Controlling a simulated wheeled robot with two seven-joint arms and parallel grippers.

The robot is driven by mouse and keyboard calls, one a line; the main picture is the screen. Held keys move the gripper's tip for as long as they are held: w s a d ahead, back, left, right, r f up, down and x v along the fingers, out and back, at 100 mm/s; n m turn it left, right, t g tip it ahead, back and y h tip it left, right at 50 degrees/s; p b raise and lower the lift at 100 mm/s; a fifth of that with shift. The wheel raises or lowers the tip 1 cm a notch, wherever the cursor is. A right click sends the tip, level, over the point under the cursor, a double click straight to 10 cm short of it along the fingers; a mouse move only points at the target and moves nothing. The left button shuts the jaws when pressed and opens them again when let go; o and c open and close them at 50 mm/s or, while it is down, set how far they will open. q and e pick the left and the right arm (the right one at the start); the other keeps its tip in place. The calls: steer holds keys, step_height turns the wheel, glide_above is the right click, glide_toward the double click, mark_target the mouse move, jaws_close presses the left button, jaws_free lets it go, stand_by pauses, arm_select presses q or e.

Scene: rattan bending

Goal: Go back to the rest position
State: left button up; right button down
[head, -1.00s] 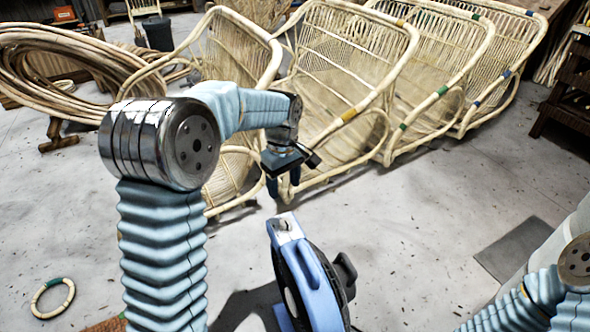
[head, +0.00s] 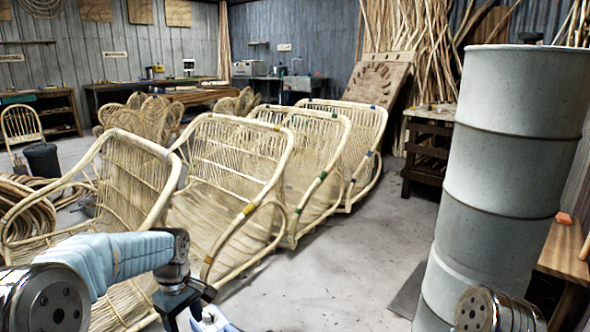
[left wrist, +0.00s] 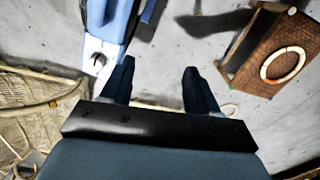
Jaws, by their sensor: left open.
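My left gripper (head: 184,318) is low in the head view, in front of the rattan chairs. In the left wrist view my left gripper (left wrist: 158,85) has its two dark fingers apart, with only floor showing between them. My right arm shows only as a metal joint at the bottom right of the head view; its gripper is out of the picture. A blue and white device (left wrist: 104,45) stands close beside the left fingers in the left wrist view, and its top just shows at the bottom of the head view (head: 210,322).
Several rattan chairs (head: 235,160) stand in a row at the left and middle. A tall grey drum (head: 510,170) stands at the right, beside a wooden bench (head: 565,250). A pale ring (left wrist: 283,65) lies on a brown woven surface (left wrist: 262,40). Floor between chairs and drum is clear.

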arm_select(q)
steer(key=s+d+f+m+h, duration=0.1)
steer(key=s+d+f+m, duration=0.1)
steer(key=f, duration=0.7)
steer(key=s+d+f+m+h, duration=0.1)
steer(key=s+d+f+m, duration=0.2)
steer(key=s+f, duration=0.3)
steer(key=s+d+f+m, duration=0.2)
steer(key=s+d+f, duration=0.2)
steer(key=f, duration=0.8)
steer(key=shift+s+d+f+m+h, duration=0.25)
steer(key=shift+s+f+m+h, duration=0.1)
steer(key=shift+s+h, duration=0.1)
steer(key=s+d+f, duration=0.1)
steer(key=s, duration=0.1)
steer(key=s+d+f+m, duration=0.1)
steer(key=s, duration=0.2)
steer(key=s+d+f+m+h, duration=0.1)
steer(key=s+d, duration=0.1)
steer(key=s, duration=0.1)
steer(key=shift+t, duration=0.3)
